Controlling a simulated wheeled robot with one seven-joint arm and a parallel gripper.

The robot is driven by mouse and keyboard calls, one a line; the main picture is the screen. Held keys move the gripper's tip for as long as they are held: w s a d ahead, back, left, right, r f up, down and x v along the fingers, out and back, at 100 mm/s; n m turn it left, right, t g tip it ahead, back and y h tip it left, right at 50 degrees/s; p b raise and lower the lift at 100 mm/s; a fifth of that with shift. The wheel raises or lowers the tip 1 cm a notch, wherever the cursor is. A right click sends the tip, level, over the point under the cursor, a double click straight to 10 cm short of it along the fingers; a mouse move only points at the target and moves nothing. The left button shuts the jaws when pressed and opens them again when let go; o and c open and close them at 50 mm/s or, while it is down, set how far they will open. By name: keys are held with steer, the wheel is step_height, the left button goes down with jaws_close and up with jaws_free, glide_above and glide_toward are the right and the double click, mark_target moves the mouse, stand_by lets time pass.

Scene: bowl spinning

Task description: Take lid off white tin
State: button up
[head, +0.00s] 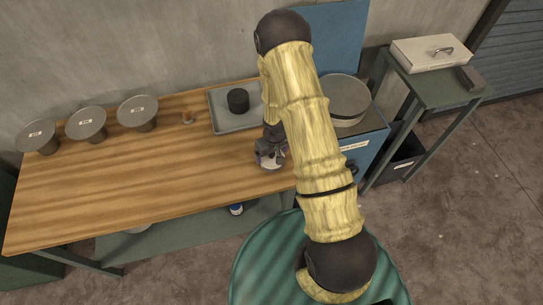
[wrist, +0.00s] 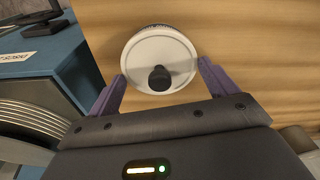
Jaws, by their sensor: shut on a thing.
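The white tin (wrist: 157,27) stands on the wooden bench, seen from above in the wrist view. A narrow strip of its side with dark marks shows at the far edge. Its round white lid (wrist: 140,52) has a black knob in the middle. My gripper (wrist: 160,80) has its purple fingers on opposite sides of the lid's rim, shut on it. How far the fingers reach down the tin is hidden. In the head view my gripper (head: 269,158) is low over the bench's right part, and it mostly hides the tin.
A grey tray (head: 222,119) with a black round object (head: 238,100) lies behind my gripper. Several grey discs on stands (head: 138,111) line the bench's back left. A blue cabinet (head: 367,150) with a large round pan (head: 347,98) stands right. The bench's left front (head: 130,190) is clear.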

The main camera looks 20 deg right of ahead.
step_height(320, 180, up, 10)
steer(key=shift+b, duration=0.45)
steer(key=shift+f, duration=0.15)
stand_by(0.6)
